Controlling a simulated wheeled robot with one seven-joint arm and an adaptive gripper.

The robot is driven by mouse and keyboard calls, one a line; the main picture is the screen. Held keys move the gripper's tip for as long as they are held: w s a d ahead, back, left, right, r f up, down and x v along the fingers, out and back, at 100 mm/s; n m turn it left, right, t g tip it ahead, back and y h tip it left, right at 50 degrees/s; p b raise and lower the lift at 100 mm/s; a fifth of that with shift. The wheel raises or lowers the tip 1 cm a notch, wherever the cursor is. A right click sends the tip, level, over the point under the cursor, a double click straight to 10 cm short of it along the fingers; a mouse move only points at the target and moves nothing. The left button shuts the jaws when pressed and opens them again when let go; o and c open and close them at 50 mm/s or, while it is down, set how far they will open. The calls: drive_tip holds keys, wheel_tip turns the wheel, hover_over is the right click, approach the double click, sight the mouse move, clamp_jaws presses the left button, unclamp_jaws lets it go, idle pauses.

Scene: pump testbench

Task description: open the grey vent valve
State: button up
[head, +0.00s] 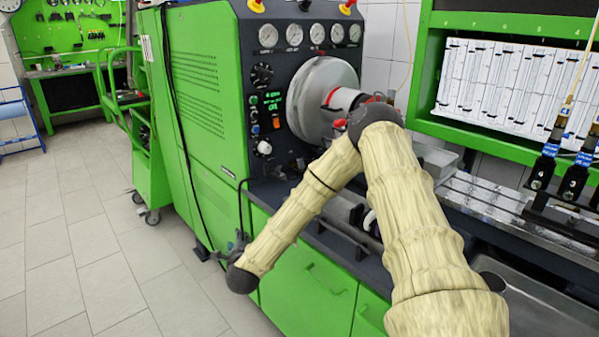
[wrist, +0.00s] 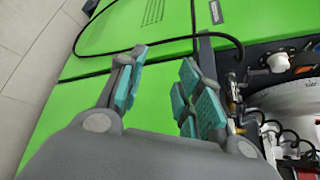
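My gripper (wrist: 165,65) is open in the wrist view, its two teal-padded fingers apart with only green cabinet surface showing between them. In the head view my gripper (head: 239,240) is small and dark, low in front of the green cabinet at the bench's left corner. I cannot clearly make out a grey vent valve in either view. Small brass-coloured fittings (wrist: 235,98) show just right of the right finger in the wrist view, partly hidden by it. I cannot tell whether the valve is among them.
The green test bench (head: 205,95) carries a dark panel with gauges (head: 294,35) and a large silver disc (head: 312,100). A black cable (wrist: 170,40) loops near my fingers. A white knob (wrist: 278,62) stands on the panel. Tiled floor (head: 90,250) is free at left.

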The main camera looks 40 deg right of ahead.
drive_tip(key=w+d+r+m+g+h, duration=0.1)
drive_tip(key=d+r+m+h, duration=0.2)
drive_tip(key=d+r+m, duration=0.25)
drive_tip(key=w+d+r+m+h, duration=0.2)
drive_tip(key=d+r+m, duration=0.2)
drive_tip(key=d, duration=0.3)
drive_tip(key=m+g+h+b, duration=0.2)
drive_tip(key=m+g+h, duration=0.15)
drive_tip(key=m, duration=0.45)
approach(301, 161)
drive_tip(key=shift+t, duration=0.35)
drive_tip(key=p+x, duration=0.2)
drive_tip(key=x, duration=0.7)
drive_tip(key=shift+d+f, duration=0.15)
drive_tip(key=shift+d, duration=0.15)
